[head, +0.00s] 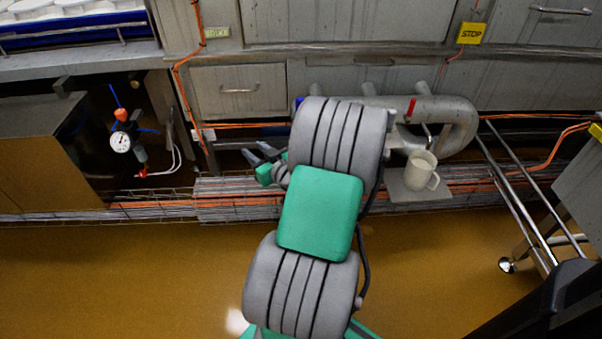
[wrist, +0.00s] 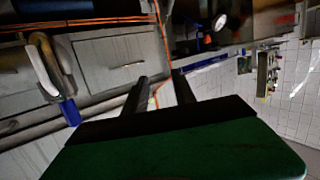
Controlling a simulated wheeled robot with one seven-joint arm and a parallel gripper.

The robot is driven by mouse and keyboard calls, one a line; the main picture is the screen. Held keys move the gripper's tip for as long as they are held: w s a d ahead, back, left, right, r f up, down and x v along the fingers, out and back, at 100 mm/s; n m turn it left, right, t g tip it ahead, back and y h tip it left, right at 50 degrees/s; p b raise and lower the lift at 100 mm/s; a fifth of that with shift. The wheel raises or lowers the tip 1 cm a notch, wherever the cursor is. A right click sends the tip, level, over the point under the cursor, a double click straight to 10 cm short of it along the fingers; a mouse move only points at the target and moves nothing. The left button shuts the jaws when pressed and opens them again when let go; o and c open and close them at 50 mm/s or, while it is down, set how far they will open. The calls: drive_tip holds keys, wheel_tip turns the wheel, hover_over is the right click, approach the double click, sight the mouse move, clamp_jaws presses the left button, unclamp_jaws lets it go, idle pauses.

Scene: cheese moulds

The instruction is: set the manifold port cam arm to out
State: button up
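The grey pipe manifold (head: 455,112) runs along the cabinet fronts, with its left part hidden behind my arm. A red lever (head: 411,107) stands up on it, right of my arm. A blue piece (head: 299,102) shows at its left end, mostly covered by my arm. In the wrist view a curved pipe (wrist: 45,66) at the left has a blue piece (wrist: 70,112) below it. Which piece is the cam arm, and how it is set, I cannot tell. My gripper (head: 258,153) is left of the manifold; its fingers (wrist: 160,77) are apart with nothing between them.
A white jug (head: 420,171) stands on a small shelf below the manifold. A gauge (head: 121,142) with red and blue fittings is at the left. Orange cables (head: 184,70) and a wire cable tray (head: 230,205) run along the cabinets. A metal cart frame (head: 520,205) is at the right.

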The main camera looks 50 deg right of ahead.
drive_tip(key=s+d+f+m+g+h+b, duration=0.1)
drive_tip(key=s+d+f+m+h, duration=0.1)
drive_tip(key=s+d+f+h, duration=0.25)
drive_tip(key=s+d+f+m+h+b, duration=0.1)
drive_tip(key=s+d+m+h+b, duration=0.15)
drive_tip(key=s+d, duration=0.4)
drive_tip(key=shift+m, duration=0.25)
drive_tip(key=p+x, duration=0.1)
drive_tip(key=x, duration=0.7)
drive_tip(key=shift+w+r, duration=0.1)
drive_tip(key=shift+w, duration=0.2)
clamp_jaws()
